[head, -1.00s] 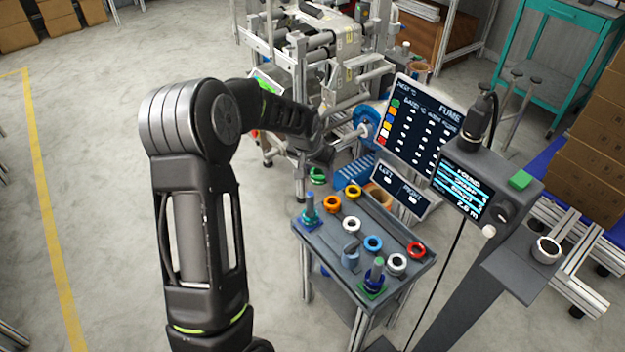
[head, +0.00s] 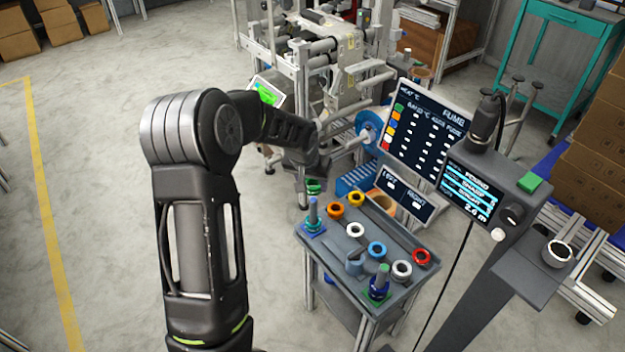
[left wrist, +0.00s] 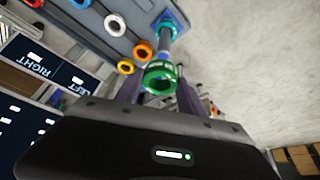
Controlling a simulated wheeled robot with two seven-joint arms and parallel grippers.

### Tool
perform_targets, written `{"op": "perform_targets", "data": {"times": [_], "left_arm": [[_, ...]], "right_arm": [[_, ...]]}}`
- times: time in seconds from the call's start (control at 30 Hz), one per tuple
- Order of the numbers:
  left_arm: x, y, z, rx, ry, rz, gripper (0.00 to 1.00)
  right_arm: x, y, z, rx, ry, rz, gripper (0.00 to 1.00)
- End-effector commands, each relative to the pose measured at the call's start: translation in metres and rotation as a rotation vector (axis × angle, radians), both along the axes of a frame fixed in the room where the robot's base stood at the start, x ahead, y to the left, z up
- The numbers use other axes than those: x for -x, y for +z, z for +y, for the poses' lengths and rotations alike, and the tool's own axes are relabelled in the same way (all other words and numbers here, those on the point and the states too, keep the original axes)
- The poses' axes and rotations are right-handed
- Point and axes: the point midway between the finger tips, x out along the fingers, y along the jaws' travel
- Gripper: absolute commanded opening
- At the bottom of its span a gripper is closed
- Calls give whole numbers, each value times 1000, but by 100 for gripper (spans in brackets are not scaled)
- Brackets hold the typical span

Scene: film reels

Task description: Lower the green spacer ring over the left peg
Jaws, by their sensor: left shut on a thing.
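My left gripper (head: 314,178) is shut on the green spacer ring (head: 314,187). The ring hangs just above the top of the left peg (head: 313,212), which stands on a blue base at the tray's left corner. In the left wrist view the green ring (left wrist: 160,77) sits between the fingertips, with the left peg (left wrist: 167,32) rising from its blue base behind it. I cannot tell whether the ring touches the peg tip. My right gripper is not in view.
Orange (head: 335,211), yellow (head: 356,199), white, blue and red (head: 421,257) rings lie on the grey tray table (head: 330,250). A LEFT/RIGHT sign (head: 404,192) and a larger dark board (head: 425,125) stand behind it. A machine (head: 335,60) stands beyond.

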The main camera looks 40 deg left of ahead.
Motion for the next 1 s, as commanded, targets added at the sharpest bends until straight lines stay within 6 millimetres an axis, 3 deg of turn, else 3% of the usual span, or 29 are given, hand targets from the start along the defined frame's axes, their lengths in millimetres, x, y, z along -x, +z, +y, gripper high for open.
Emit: {"op": "perform_targets", "data": {"times": [0.1, 0.3, 1.0], "left_arm": [[0, -15, 0, 1, 0, 2, 3], [0, -28, 0, 0, 0, 1, 3], [0, -29, 0, 0, 0, 1, 3]], "right_arm": [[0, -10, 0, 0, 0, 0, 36], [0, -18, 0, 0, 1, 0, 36], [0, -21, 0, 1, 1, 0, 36]]}}
